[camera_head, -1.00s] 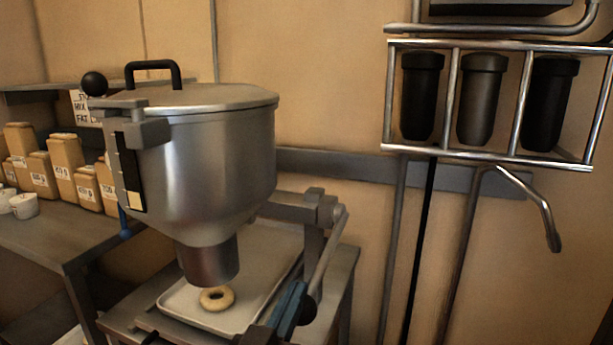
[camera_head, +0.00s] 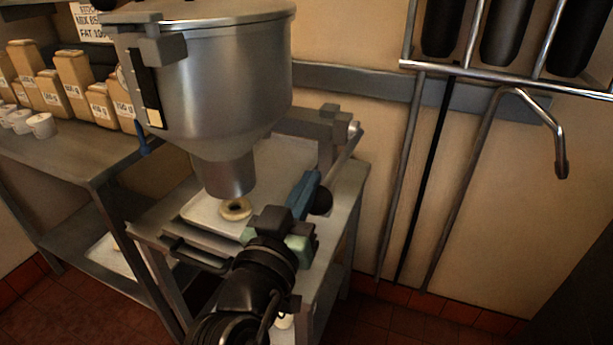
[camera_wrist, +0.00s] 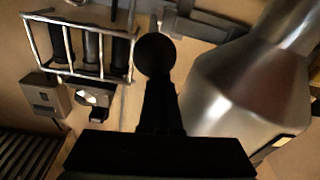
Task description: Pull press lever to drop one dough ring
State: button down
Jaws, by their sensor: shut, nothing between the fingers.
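The steel press hopper (camera_head: 225,95) stands over a tray, its nozzle (camera_head: 226,175) pointing down. The press lever (camera_head: 345,152) slopes down from a pivot at the hopper's right and ends in a black ball knob (camera_head: 320,202). My gripper (camera_head: 309,181) has its blue fingers just left of the knob, seemingly shut with nothing held; contact cannot be told. In the wrist view a dark round knob (camera_wrist: 155,55) shows just beyond the dark fingers (camera_wrist: 161,100). A pale dough ring (camera_head: 236,208) lies on the tray (camera_head: 290,160) below the nozzle.
A side table (camera_head: 75,155) at left holds labelled boxes (camera_head: 75,80) and small white cups (camera_head: 41,125). A metal rack (camera_head: 500,80) with dark cylinders and a bent pipe (camera_head: 560,150) are at right. Open floor lies at lower right.

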jog(key=v, duration=0.9)
jog(key=shift+b, duration=0.4)
